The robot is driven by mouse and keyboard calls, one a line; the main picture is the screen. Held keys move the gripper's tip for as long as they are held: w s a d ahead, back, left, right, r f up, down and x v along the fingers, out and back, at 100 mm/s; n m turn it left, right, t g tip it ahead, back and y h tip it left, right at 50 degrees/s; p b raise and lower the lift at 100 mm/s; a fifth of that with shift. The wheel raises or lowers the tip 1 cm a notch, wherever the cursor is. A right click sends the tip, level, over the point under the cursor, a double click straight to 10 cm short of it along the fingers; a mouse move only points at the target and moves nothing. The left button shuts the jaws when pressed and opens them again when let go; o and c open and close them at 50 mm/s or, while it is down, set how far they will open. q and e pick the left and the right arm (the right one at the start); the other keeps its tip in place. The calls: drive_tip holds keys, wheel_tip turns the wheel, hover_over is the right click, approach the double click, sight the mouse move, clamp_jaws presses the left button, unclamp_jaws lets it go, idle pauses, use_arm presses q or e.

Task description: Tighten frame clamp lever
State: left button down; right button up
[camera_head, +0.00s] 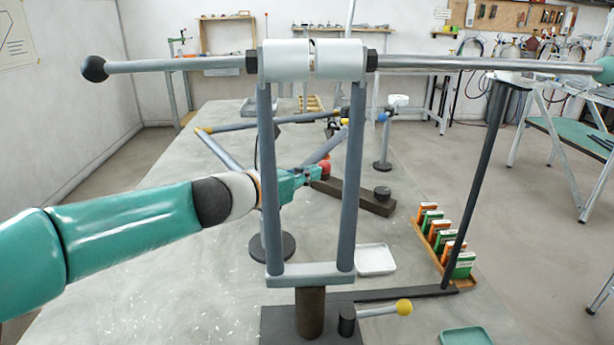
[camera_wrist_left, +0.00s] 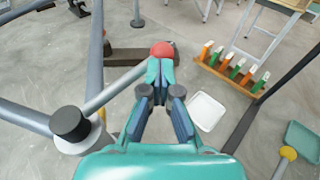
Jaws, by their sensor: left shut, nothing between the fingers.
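A lever with a red ball knob (camera_head: 325,168) shows just beyond my left gripper (camera_head: 313,174) in the head view. In the left wrist view the red knob (camera_wrist_left: 163,50) is at the fingertips of the gripper (camera_wrist_left: 160,78). The lever's grey rod (camera_wrist_left: 118,90) runs down left to a dark round clamp hub (camera_wrist_left: 70,125). The fingers are shut with nothing between them. The tips are close to the knob; whether they touch it I cannot tell. My right gripper is not in view.
An upright grey fork (camera_head: 267,180) with a long crossbar (camera_head: 180,64) stands in front of my left gripper. A yellow-knobbed lever (camera_head: 404,307), a white tray (camera_head: 375,259) and a rack of orange and green boxes (camera_head: 440,240) are to the right. Grey-blue tubes (camera_head: 218,149) lie behind.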

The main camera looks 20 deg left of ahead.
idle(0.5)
use_arm(q)
drive_tip(key=v, duration=1.2)
